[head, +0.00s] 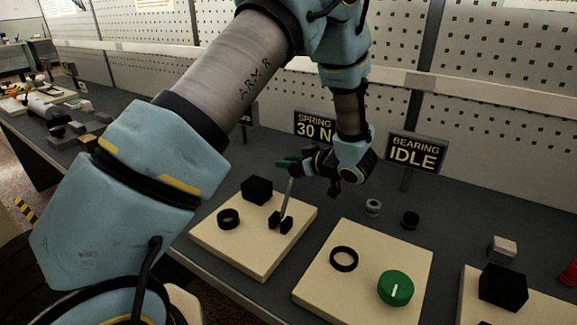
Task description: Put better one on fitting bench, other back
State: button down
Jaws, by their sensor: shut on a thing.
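My gripper (314,167) is at the left station's lever and is shut on the teal handle (287,162) at its top. The lever's thin metal rod (288,196) leans slightly and rises from two small black blocks on the left cream board (255,264). Two small ring-like pieces stand on the dark bench right of my gripper: a grey one (373,207) and a black one (410,219). Signs read "SPRING 30 N" (316,126) and "BEARING IDLE" (415,153). I cannot tell which piece is better, and no fitting bench is labelled in view.
The left board also bears a black block (258,190) and a black ring (229,219). The middle cream board (338,294) bears a black ring (344,259) and a green knob (395,288). A black block (503,287) stands at right. A pegboard wall (500,95) bounds the bench behind.

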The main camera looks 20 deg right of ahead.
jog(key=shift+f, duration=0.9)
jog(key=shift+f, duration=0.1)
jog(key=c, duration=0.6)
grip_release()
jog(key=shift+r, duration=0.2)
jog(key=b+v, duration=0.2)
jog(key=v, duration=0.8)
jog(key=shift+s+d, duration=0.15)
jog(key=shift+s, duration=0.1)
jog(key=shift+s+d+r, duration=0.25)
jog(key=shift+s+r, duration=0.1)
jog(key=shift+s, duration=0.25)
